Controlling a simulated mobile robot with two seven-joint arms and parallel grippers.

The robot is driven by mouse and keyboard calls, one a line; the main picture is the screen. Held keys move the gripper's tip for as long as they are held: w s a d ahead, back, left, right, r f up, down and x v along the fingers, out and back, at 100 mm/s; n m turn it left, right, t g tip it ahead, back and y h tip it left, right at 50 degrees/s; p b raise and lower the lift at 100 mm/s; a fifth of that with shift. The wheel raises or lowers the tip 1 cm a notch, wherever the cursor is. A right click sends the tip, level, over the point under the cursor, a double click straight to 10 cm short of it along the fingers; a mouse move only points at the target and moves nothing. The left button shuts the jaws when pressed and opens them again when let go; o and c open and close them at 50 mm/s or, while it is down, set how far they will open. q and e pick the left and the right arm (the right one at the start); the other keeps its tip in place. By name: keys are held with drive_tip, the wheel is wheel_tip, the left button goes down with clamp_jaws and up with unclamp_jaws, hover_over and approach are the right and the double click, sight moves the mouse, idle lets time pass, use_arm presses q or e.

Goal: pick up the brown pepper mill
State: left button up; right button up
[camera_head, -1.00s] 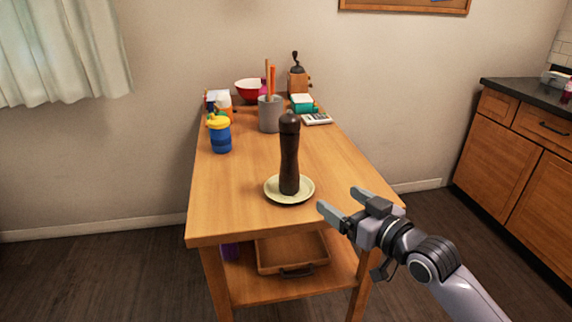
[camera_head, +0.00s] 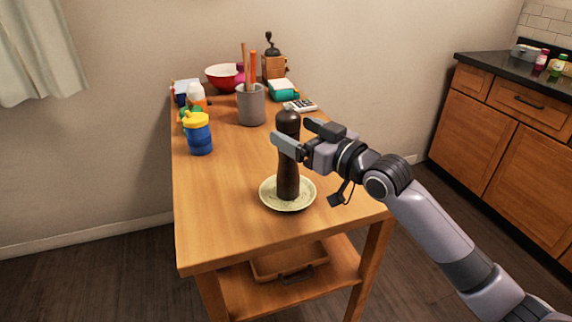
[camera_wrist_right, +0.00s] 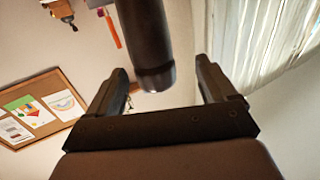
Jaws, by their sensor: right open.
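The brown pepper mill (camera_head: 288,180) stands upright on a small pale plate (camera_head: 267,197) near the front of the wooden table. My right gripper (camera_head: 292,136) is open at the upper part of the mill, reaching in from the right. One finger passes in front of the mill and hides part of it; the other is behind it to the right. In the right wrist view the dark mill (camera_wrist_right: 148,40) shows between the two open fingers (camera_wrist_right: 155,88), nearer the left one, with its end just ahead of the palm. My left gripper is not in view.
Behind on the table (camera_head: 225,222) stand a grey utensil pot (camera_head: 251,106), a blue jar with yellow lid (camera_head: 199,138), a red bowl (camera_head: 222,77), a coffee grinder (camera_head: 273,66) and a calculator (camera_head: 300,106). The table's left front area is clear.

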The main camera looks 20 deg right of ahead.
drive_tip(key=shift+d+p+x, duration=0.15)
drive_tip(key=shift+x, duration=1.2)
drive_tip(key=shift+d+p+x, duration=0.15)
drive_tip(key=shift+x, duration=1.25)
drive_tip(key=shift+f, duration=0.2)
clamp_jaws()
